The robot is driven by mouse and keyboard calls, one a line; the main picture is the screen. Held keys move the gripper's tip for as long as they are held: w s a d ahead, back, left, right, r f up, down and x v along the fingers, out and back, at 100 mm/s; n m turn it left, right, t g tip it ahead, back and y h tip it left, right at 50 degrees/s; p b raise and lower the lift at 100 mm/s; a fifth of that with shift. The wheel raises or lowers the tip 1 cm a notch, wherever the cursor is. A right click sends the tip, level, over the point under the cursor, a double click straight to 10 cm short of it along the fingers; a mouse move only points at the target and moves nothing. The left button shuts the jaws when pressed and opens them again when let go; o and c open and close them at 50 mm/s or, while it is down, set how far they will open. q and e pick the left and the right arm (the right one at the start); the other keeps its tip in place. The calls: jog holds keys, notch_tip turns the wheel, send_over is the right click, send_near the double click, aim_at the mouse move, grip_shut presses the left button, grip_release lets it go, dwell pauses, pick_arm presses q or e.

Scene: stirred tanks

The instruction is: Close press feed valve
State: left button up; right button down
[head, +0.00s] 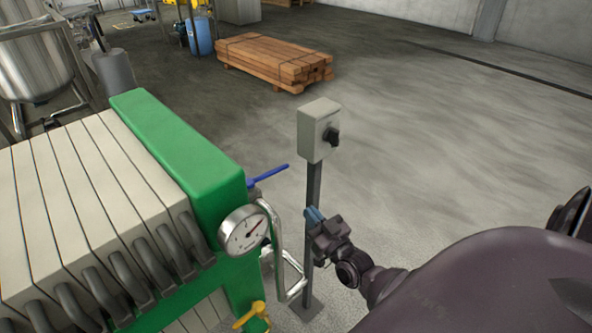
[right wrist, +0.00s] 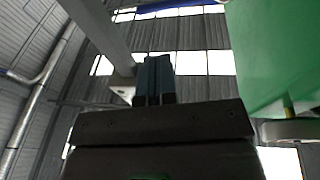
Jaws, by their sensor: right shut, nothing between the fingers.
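The filter press has a green end plate (head: 190,150) with a blue valve lever (head: 267,174) pointing out to the right, just above a round pressure gauge (head: 243,231). A yellow lever (head: 250,315) sits lower on the same face. The frames do not show which lever is the feed valve. My right gripper (head: 314,216) is shut and empty, below and right of the blue lever and apart from it. In the right wrist view its fingers (right wrist: 154,80) are together, with the green plate (right wrist: 280,50) to the right. My left gripper is not in view.
A grey post (head: 313,200) carries a switch box (head: 319,130) with a black knob, close beside my right gripper. A bent metal pipe (head: 279,235) runs between press and post. Stacked timber (head: 272,62) lies farther back. The floor to the right is clear.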

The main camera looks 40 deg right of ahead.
aim_at(277, 172)
jog(key=shift+b+x, duration=0.3)
jog(key=shift+x, duration=6.4)
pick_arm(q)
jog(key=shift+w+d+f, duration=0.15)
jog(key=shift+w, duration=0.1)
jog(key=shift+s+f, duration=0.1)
pick_arm(e)
jog(key=shift+w, duration=0.1)
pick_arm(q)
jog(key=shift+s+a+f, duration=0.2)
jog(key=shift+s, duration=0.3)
pick_arm(e)
jog(key=shift+w+d+r, duration=0.1)
jog(key=shift+w+d, duration=0.15)
jog(key=shift+w, duration=0.35)
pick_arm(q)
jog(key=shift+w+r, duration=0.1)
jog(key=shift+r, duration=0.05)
